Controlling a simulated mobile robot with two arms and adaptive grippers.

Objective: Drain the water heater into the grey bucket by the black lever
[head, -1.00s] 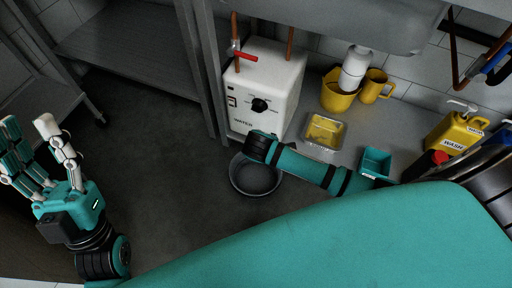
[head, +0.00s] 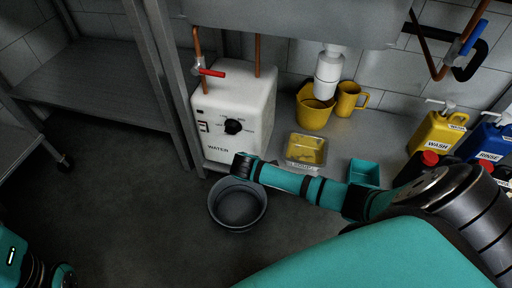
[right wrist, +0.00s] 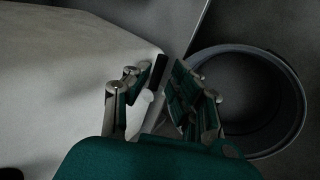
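The white water heater (head: 235,112) stands below the sink, with a black dial and a red-handled valve on the copper pipe above it. The grey bucket (head: 238,204) is on the floor in front of it and looks empty; in the right wrist view its rim (right wrist: 298,95) is at the right. The black lever (right wrist: 157,76) sticks out by the heater's edge. My right gripper (right wrist: 158,78) is open, its fingers on either side of the lever; I cannot tell whether they touch it. In the head view my right wrist hides this gripper.
On the low shelf right of the heater are a yellow bin (head: 313,108), a yellow mug (head: 349,98), a yellow sponge tray (head: 305,149) and a teal tub (head: 364,172). WASH (head: 434,132) and RINSE (head: 488,142) jugs stand right. Floor left of the bucket is clear.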

